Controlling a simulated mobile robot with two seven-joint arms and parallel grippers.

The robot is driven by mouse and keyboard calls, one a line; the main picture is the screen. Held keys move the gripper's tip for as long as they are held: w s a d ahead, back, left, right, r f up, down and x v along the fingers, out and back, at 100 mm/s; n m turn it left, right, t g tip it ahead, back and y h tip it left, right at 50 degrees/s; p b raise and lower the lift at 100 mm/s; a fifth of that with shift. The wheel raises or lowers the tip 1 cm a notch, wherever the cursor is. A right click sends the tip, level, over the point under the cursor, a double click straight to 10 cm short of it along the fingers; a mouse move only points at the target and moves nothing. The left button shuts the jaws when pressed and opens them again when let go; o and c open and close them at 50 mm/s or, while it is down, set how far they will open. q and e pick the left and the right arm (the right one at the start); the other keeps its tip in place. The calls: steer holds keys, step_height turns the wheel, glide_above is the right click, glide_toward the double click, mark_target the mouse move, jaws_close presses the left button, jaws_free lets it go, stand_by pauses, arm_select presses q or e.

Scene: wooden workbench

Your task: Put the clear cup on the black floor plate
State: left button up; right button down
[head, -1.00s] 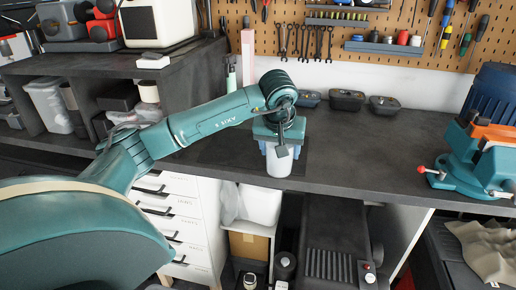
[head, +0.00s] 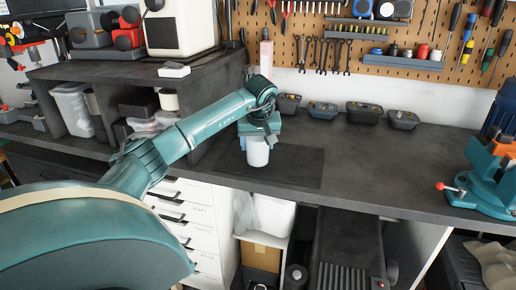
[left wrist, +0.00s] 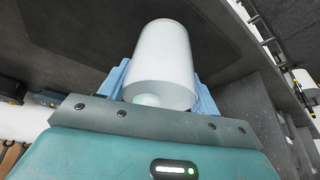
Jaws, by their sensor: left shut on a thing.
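The clear cup (head: 257,152) looks whitish and translucent, and it is upright in the head view. My left gripper (head: 257,140) is shut on it from behind and above. In the left wrist view the cup (left wrist: 160,62) sits between the pale blue finger pads of my left gripper (left wrist: 160,85). The black floor plate (head: 300,168) is a thin dark rectangle lying flat on the workbench. The cup is over the left part of this plate; I cannot tell whether its base touches it. My right gripper is not in view.
The dark workbench (head: 380,170) is clear to the right of the plate. Several small dark bins (head: 364,112) line the back by the pegboard (head: 330,20). A teal vise (head: 490,180) stands at the right. A shelf unit (head: 130,72) stands to the left.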

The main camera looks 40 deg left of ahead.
arm_select(q)
steer(key=shift+f, duration=1)
steer(key=shift+f, duration=0.15)
steer(key=o, duration=1)
steer(key=shift+c, duration=0.2)
